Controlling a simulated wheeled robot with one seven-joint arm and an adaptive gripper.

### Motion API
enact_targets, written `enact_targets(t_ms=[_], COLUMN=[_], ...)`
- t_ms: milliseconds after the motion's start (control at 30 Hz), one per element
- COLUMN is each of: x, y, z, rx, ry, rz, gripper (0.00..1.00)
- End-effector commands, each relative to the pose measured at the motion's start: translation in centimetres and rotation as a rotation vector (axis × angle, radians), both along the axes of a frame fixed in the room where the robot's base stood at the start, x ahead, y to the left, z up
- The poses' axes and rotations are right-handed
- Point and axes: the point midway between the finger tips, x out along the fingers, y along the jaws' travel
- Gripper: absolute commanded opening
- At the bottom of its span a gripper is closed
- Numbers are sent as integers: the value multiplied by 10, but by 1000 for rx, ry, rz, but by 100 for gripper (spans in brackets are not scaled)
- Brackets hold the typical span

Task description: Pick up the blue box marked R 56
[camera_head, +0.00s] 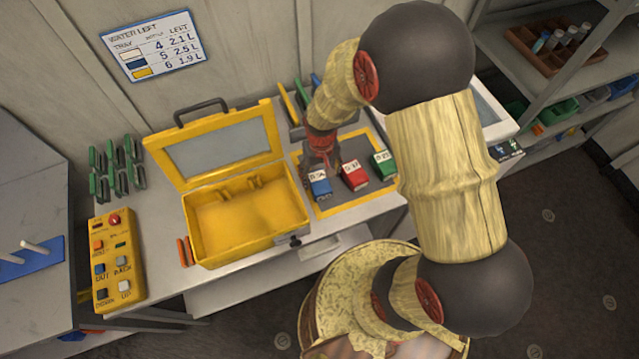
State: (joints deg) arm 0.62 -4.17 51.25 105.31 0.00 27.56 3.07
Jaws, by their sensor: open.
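A small blue box (321,188) with a white label stands on the grey, yellow-edged mat (341,210). The label's writing is too small to read with certainty. It is the leftmost of three boxes in a row, with a red box (356,180) and a green box (386,170) to its right. My gripper (317,168) is open just above and behind the blue box. The fingers are small and dark here, and I cannot tell whether they touch it. My arm hides part of the mat's back and right side.
An open yellow case (203,243) stands left of the mat, its lid raised. A yellow button panel (117,260) and several green-handled tools (103,170) are further left. A rack with upright pieces (290,103) stands behind the mat. Shelves (530,80) are at the right.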

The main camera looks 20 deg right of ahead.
Motion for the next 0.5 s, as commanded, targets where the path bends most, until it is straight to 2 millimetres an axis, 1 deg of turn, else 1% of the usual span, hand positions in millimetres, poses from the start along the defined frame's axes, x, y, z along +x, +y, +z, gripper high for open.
enact_targets(t_ms=[200,300,500], x=[0,1,2], y=[5,5,5], z=[-32,-43,-45], rx=[0,0,0], ry=[4,2,0], rz=[0,0,0], gripper=[67,67,67])
